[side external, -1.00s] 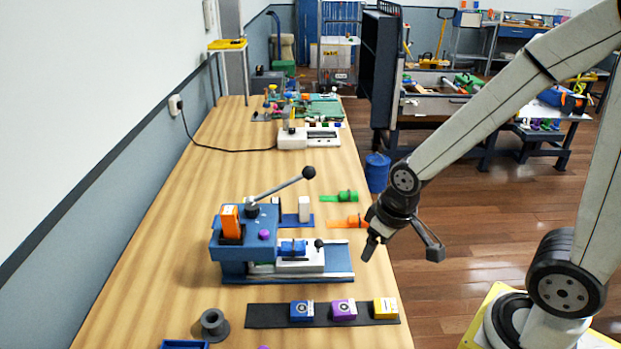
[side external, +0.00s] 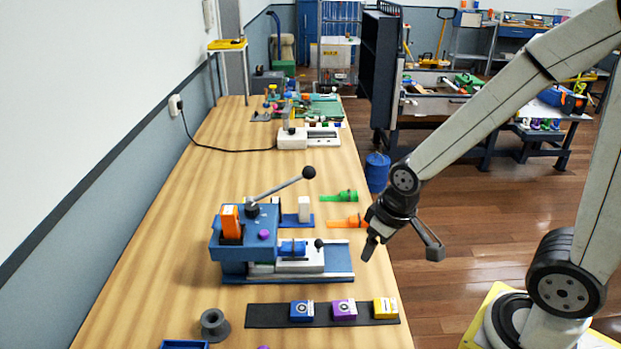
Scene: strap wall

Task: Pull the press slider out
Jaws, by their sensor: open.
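The blue press (side external: 230,262) stands on the wooden bench, its grey lever with a black ball (side external: 309,172) raised to the right. The white slider (side external: 302,264) sits on the press's rail (side external: 340,272), with a blue piece (side external: 293,247) on it and a small black knob (side external: 319,244) at its right end. My gripper (side external: 403,248) is open and empty, to the right of the rail and apart from the knob. One finger is near the bench's right edge, the other out over the floor side.
A dark strip (side external: 270,316) with blue, purple and yellow boxes lies in front of the press. Orange (side external: 343,222) and green (side external: 340,196) pieces lie behind the rail. A grey spool (side external: 214,325) stands front left.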

